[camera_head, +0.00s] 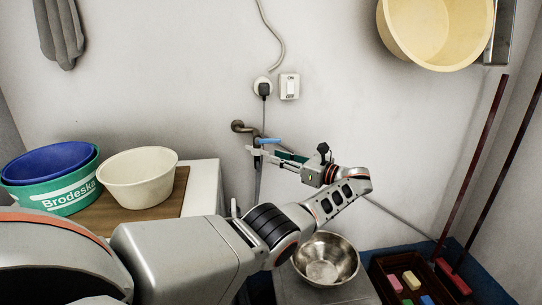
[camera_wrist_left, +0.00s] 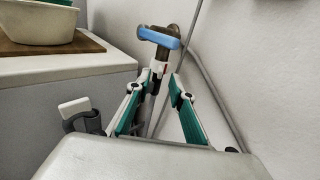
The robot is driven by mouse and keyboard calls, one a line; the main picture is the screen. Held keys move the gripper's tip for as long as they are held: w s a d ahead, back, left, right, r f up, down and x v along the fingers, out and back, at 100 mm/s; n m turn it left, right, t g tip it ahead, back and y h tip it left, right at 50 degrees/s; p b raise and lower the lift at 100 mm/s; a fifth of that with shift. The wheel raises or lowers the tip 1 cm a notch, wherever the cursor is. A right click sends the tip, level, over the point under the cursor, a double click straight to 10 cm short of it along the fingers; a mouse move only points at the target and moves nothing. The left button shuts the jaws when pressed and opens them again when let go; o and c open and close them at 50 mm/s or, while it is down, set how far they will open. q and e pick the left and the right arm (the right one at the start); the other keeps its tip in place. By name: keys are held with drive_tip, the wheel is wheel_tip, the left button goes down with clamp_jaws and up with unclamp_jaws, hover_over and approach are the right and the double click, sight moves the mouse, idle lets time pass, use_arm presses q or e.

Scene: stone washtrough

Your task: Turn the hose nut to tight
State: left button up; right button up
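A brass tap (camera_head: 240,126) with a blue handle (camera_head: 268,141) sticks out of the wall; the handle also shows in the wrist view (camera_wrist_left: 159,38). Below it, a white and red fitting (camera_wrist_left: 157,69), which looks like the hose nut, sits at the tap outlet with the hose hanging beneath. My left gripper (camera_head: 252,151) is level with this spot, just under the blue handle. In the wrist view its green-padded fingers (camera_wrist_left: 155,86) are apart, and the fitting appears between their tips. I cannot tell whether they touch it. My right gripper is not in view.
A white cabinet with a wooden board (camera_head: 179,192) holds a cream bowl (camera_head: 138,178) and a green basin (camera_head: 62,196) at left. A metal bowl (camera_head: 326,260) stands below my arm. A crate (camera_head: 383,263) holds coloured blocks. A socket (camera_head: 263,86) with a plug is above the tap.

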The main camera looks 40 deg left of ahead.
use_arm(q)
drive_tip(key=shift+w+d, duration=0.15)
drive_tip(key=shift+d, duration=0.8)
drive_tip(key=shift+w+d, duration=0.1)
drive_tip(key=shift+d, duration=0.85)
